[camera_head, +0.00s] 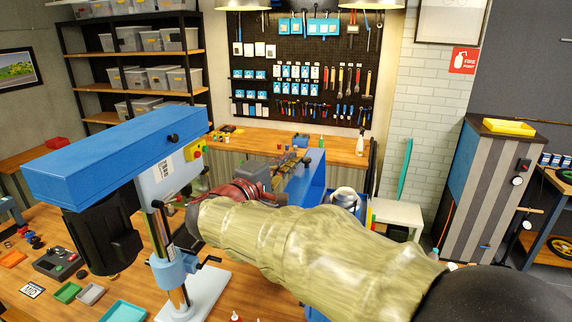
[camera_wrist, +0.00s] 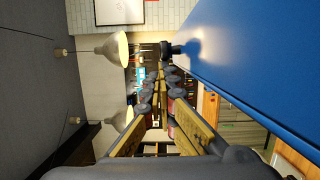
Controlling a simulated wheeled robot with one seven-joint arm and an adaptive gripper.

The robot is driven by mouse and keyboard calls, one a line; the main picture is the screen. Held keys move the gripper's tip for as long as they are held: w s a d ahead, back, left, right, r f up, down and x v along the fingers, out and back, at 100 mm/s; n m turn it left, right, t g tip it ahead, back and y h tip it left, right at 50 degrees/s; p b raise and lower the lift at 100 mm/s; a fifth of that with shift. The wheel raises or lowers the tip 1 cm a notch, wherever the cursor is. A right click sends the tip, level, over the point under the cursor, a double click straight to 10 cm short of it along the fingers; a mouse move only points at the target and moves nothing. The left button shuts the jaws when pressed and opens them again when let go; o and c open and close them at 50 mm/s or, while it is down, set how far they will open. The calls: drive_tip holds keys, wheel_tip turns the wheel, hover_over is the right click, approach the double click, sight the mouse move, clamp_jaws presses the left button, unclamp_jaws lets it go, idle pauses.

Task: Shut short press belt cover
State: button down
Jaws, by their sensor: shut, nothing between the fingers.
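The short press (camera_head: 168,183) stands on the wooden bench at the left, with a light blue head and a black motor. Its long blue belt cover (camera_head: 115,150) lies along the top of the head; I see no clear gap beneath it. A small black knob (camera_head: 173,138) sits on the cover's side. In the wrist view the cover (camera_wrist: 255,70) fills the upper right, with its knob (camera_wrist: 168,48) at the edge. My gripper (camera_wrist: 164,76) is shut and empty, its tips close to the knob; I cannot tell whether they touch. My arm crosses the head view's lower right.
Small trays (camera_head: 123,311) and a dark control box (camera_head: 60,263) lie on the bench around the press. A wooden workbench (camera_head: 262,140) and a tool pegboard (camera_head: 305,75) are behind. In the wrist view, pendant lamps (camera_wrist: 115,50) hang at the left.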

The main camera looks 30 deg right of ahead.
drive_tip(key=shift+s+d+r+m+b, duration=0.2)
drive_tip(key=shift+s+d+m+b, duration=0.6)
drive_tip(key=shift+b, duration=1.05)
drive_tip(key=s+d+m+y+b, duration=0.2)
drive_tip(key=s+d+m+b, duration=0.55)
drive_tip(key=b, duration=0.85)
drive_tip(key=s+d+f+m+t+y+b, duration=0.1)
drive_tip(key=s+d+f+m+b, duration=0.4)
drive_tip(key=b, duration=0.7)
drive_tip(key=shift+s+d+f+y, duration=0.6)
drive_tip(key=shift+s+d+f, duration=0.7)
drive_tip(key=shift+f, duration=0.9)
drive_tip(key=shift+m, duration=0.25)
drive_tip(key=s+a+r+p, duration=0.3)
drive_tip(key=s+a+r, duration=0.3)
drive_tip(key=s+a, duration=0.1)
drive_tip(key=shift+r+p, duration=0.2)
drive_tip(key=shift+p, duration=0.15)
